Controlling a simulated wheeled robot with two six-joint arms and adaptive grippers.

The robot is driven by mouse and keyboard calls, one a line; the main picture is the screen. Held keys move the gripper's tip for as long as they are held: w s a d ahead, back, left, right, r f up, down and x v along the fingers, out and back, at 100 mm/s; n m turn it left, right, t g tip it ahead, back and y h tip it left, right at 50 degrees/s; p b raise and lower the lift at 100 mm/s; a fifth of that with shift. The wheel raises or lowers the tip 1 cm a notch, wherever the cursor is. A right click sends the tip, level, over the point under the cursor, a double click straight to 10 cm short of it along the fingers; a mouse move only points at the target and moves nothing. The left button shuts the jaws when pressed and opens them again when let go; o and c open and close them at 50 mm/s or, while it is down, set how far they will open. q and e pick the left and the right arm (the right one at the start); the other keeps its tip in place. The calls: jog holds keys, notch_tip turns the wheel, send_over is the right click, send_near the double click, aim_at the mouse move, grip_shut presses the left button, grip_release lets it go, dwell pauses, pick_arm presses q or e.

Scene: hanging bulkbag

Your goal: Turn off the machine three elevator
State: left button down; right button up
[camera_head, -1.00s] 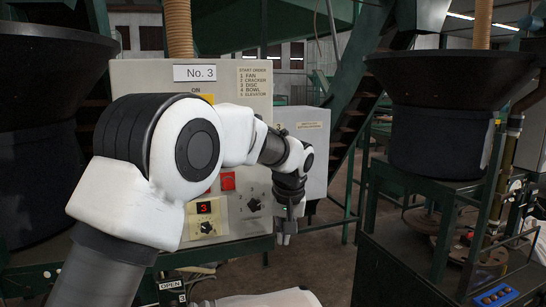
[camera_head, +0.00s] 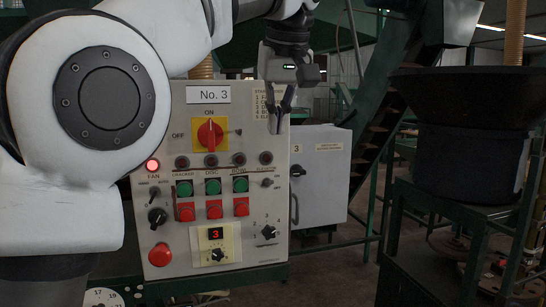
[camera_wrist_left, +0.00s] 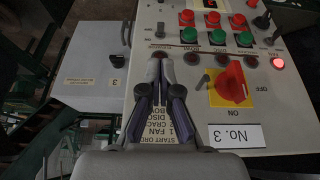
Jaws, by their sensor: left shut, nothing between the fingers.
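The control panel (camera_head: 250,215) marked No. 3 stands in front of me. Its elevator column at the right has a dark lamp (camera_head: 265,158) and below it a small toggle switch (camera_head: 267,182). The toggle also shows in the left wrist view (camera_wrist_left: 160,29), just beyond the fingertips. My left gripper (camera_head: 279,128) is shut and empty, fingers pointing down in front of the panel's upper right, above the elevator lamp. In the left wrist view the gripper (camera_wrist_left: 160,62) shows its fingertips together near that lamp. My right gripper is out of view.
A red main switch (camera_head: 210,134) on a yellow plate points to ON. The fan lamp (camera_head: 152,166) is lit red. Green and red buttons sit left of the elevator toggle. A grey box (camera_head: 320,180) stands right of the panel. My left arm covers the head view's upper left.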

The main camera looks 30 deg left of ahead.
aim_at(272, 166)
pick_arm(q)
jog(key=b+x, duration=0.1)
jog(key=x, duration=0.9)
jog(key=shift+d, duration=0.1)
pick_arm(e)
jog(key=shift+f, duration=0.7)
pick_arm(q)
jog(key=shift+w, duration=0.1)
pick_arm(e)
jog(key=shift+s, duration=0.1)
